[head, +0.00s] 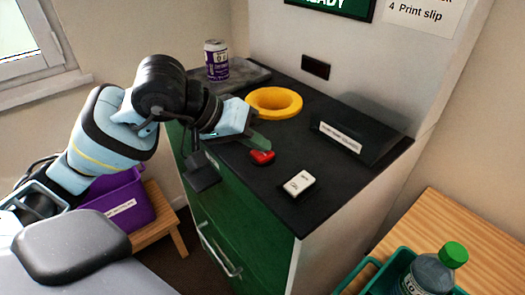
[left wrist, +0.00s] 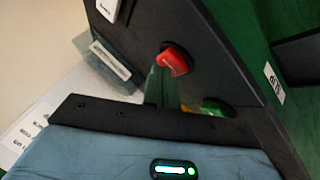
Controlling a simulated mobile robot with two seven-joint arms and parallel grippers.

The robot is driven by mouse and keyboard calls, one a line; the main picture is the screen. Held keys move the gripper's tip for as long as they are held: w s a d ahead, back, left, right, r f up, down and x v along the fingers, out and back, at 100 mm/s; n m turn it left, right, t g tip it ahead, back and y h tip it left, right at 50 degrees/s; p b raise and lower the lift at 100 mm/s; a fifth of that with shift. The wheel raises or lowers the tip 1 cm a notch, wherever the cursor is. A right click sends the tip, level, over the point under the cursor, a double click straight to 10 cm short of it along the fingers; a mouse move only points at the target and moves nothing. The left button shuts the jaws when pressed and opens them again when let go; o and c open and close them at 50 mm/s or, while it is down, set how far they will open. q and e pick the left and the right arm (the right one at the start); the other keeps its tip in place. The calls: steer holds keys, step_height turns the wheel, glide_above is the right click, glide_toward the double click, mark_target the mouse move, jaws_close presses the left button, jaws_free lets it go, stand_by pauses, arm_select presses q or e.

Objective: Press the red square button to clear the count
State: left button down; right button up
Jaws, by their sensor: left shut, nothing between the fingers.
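The red button (head: 262,157) sits on the dark top of the green cabinet, near its front edge. It also shows in the left wrist view (left wrist: 174,61), just beyond the fingertips. Its outline looks rounded rather than clearly square. My left gripper (head: 258,142) is shut and empty, its fingertips right beside the red button on the far side in the head view. I cannot tell whether they touch it. A white button block (head: 299,183) with dark marks lies to the right of the red one. My right gripper is not in view.
A green piece (left wrist: 216,107) shows partly hidden by my gripper. A bottle (head: 430,274) stands lower right; a purple bin (head: 121,201) is left.

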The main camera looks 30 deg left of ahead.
mark_target(257, 154)
arm_select(q)
steer(key=shift+f, duration=0.35)
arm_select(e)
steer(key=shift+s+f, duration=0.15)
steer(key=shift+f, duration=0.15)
arm_select(q)
steer(key=shift+r, duration=0.15)
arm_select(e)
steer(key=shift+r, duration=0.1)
arm_select(q)
steer(key=shift+r, duration=0.85)
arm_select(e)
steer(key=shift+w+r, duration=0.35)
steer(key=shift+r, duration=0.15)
arm_select(q)
steer(key=shift+r+p, duration=1.55)
steer(key=shift+r, duration=1)
steer(key=shift+f, duration=0.1)
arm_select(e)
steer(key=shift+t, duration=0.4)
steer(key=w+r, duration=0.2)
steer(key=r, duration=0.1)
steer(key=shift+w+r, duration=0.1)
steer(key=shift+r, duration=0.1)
